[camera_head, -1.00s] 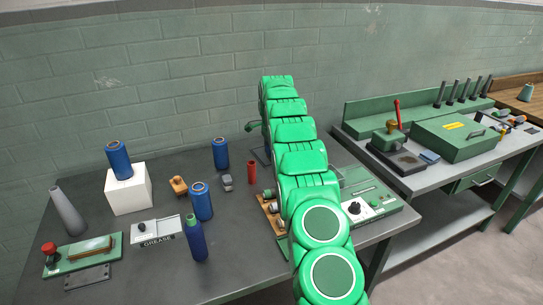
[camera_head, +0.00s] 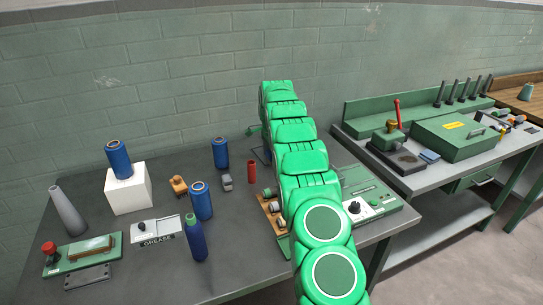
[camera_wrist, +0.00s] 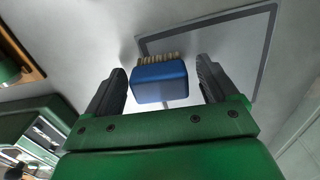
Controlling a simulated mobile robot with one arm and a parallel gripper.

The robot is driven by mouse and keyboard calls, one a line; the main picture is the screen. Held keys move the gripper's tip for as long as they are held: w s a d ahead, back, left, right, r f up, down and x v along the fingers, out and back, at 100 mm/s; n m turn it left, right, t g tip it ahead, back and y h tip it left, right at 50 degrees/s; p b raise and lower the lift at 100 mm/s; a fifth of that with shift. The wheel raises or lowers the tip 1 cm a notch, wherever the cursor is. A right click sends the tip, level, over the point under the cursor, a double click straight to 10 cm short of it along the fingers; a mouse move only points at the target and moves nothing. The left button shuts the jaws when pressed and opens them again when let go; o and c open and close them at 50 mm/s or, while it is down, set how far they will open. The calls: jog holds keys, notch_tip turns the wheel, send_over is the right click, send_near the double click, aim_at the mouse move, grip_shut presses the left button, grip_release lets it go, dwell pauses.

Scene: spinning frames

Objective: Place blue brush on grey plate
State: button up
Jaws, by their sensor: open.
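The blue brush (camera_wrist: 160,84) shows in the wrist view with its tan bristles toward the top of the picture. My gripper (camera_wrist: 160,75) is open, with one finger on each side of the brush and a visible gap on both sides. A flat grey plate with a dark grey border (camera_wrist: 262,50) lies behind the brush; the brush overlaps its left part in the picture. Whether the brush rests on it I cannot tell. In the head view my green arm hides the brush and most of my gripper; only a dark edge of the plate (camera_head: 260,155) shows beside the arm.
A wooden rack (camera_head: 271,212) and a control panel (camera_head: 368,205) flank my arm. A red cylinder (camera_head: 252,172), blue cans (camera_head: 201,201), a blue bottle (camera_head: 195,240) and a white block (camera_head: 128,190) stand to the left. The table's front middle is clear.

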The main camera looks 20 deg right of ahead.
notch_tip(320, 180, up, 8)
jog(key=shift+f, duration=0.2)
jog(key=shift+a+r, duration=0.1)
jog(key=shift+r, duration=0.15)
jog(key=s+a+r+n+g, duration=0.1)
jog(key=s+a+r+n, duration=0.55)
jog(key=s, duration=0.65)
jog(key=s+a+r+n, duration=0.3)
jog(key=s+a+r, duration=0.55)
jog(key=s, duration=0.35)
jog(key=s+a+f+n, duration=0.2)
jog(key=s, duration=1)
jog(key=s+a+f+n, duration=0.1)
jog(key=s+a+n, duration=0.1)
jog(key=s, duration=1.1)
jog(key=s+a+f+n, duration=0.2)
jog(key=s+n, duration=0.2)
jog(key=s, duration=0.9)
jog(key=shift+a+f+g, duration=0.3)
jog(key=shift+g, duration=0.1)
